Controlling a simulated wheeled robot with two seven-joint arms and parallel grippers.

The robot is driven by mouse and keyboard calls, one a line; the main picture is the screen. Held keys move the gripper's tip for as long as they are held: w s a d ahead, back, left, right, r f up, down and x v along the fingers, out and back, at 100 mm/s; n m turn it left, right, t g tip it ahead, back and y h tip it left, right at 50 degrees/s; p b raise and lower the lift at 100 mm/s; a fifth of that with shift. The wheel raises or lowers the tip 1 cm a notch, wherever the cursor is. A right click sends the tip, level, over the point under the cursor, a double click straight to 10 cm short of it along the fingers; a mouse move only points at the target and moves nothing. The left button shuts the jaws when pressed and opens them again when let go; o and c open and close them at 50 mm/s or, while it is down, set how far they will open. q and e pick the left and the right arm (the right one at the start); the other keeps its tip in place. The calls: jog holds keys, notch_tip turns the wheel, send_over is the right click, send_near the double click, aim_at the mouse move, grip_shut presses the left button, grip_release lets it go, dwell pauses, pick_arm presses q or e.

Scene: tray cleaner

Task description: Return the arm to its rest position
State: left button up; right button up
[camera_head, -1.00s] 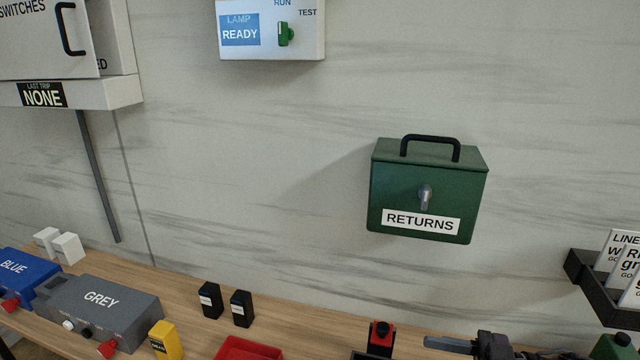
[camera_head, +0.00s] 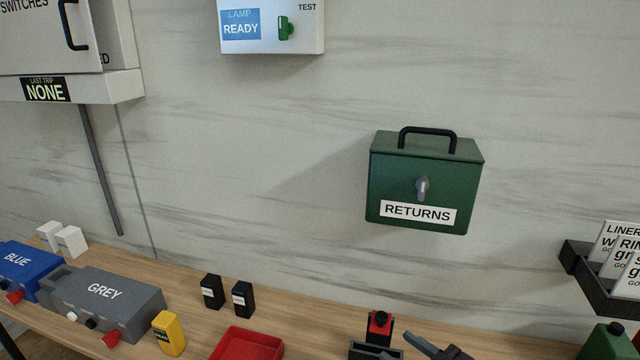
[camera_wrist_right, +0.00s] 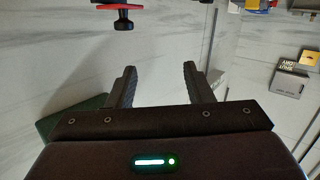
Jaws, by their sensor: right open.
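My right gripper (camera_head: 432,346) shows only in part at the bottom edge of the head view, to the right of the black and red item. In the right wrist view the right gripper (camera_wrist_right: 159,82) has its two dark fingers wide apart, with nothing between them. Most of the right arm is out of the picture. My left gripper and arm are not in view.
A green RETURNS box (camera_head: 424,184) hangs on the wall. The wooden bench (camera_head: 330,315) holds blue (camera_head: 22,268) and grey (camera_head: 105,300) units, a yellow item (camera_head: 169,333), a red tray (camera_head: 246,345) and a black and red item (camera_head: 380,325). A card rack (camera_head: 590,285) is at right.

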jog(key=s+d+f+m+g+h, duration=0.25)
jog(key=s+f+g+h, duration=0.2)
jog(key=s, duration=0.35)
jog(key=s+d+f+m+g+h, duration=0.2)
jog(key=s+f+m+g+h, duration=0.25)
jog(key=s, duration=0.35)
notch_tip(320, 180, down, 36)
jog(key=s+g+b, duration=0.2)
jog(key=b, duration=0.4)
jog(key=s+d+f+b, duration=0.1)
jog(key=s+f+b, duration=0.1)
jog(key=s+f, duration=0.8)
jog(key=s+d+f+g+b, duration=0.1)
jog(key=s+d+f+b, duration=0.1)
jog(key=s+f, duration=0.8)
notch_tip(320, 180, down, 3)
jog(key=shift+d+r+n+h+b, duration=0.2)
jog(key=shift+n+h+b, duration=0.1)
jog(key=shift+n+b, duration=0.1)
